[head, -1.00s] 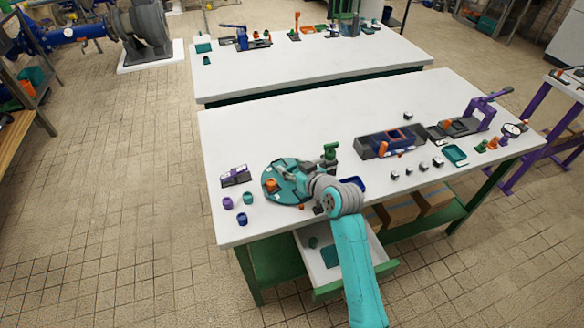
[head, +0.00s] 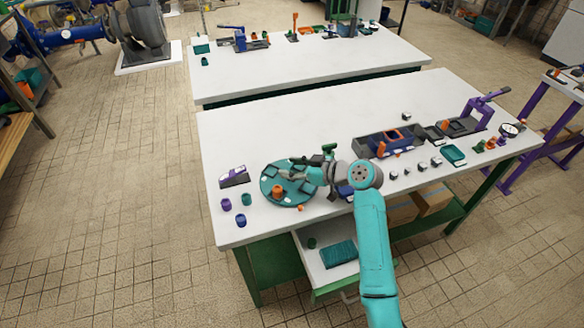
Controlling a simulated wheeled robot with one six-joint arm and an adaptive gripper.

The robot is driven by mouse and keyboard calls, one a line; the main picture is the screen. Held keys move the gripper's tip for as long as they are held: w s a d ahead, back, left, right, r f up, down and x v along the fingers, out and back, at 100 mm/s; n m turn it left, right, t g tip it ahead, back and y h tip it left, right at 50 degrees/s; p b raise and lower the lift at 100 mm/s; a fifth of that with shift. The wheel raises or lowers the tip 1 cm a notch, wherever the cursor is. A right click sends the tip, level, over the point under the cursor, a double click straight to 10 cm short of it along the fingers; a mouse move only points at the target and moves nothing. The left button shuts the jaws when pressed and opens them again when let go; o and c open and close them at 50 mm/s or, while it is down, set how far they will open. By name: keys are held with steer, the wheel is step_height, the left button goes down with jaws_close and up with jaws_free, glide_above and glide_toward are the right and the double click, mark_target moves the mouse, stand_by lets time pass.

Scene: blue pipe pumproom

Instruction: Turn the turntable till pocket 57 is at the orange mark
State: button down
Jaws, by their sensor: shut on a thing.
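The teal turntable (head: 268,199) lies on the near table's left part. An orange cylindrical part (head: 277,190) stands on its left-front side, and darker pockets show around its top. Pocket numbers are too small to read. A small orange spot (head: 301,208), possibly the mark, shows at the turntable's front edge. My gripper (head: 297,169) reaches in from the right, low over the back right of the turntable. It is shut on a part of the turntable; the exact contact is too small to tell. My gripper and wrist hide part of the right side.
A purple-and-grey block (head: 234,176) and small cups (head: 240,220) sit left of the turntable. A green fixture (head: 329,149) stands close behind my gripper. A dark tray (head: 362,147) lies further right. An open drawer (head: 309,262) juts out below the front edge. The table's back left is clear.

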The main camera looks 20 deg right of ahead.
steer(key=shift+n+g+y, duration=0.3)
steer(key=shift+n+g, duration=0.1)
stand_by(0.4)
steer(key=shift+c, duration=2.4)
jaws_free()
steer(key=shift+d, duration=0.1)
steer(key=v, duration=1.1)
steer(key=shift+s+d, duration=0.3)
steer(key=shift+s, duration=0.05)
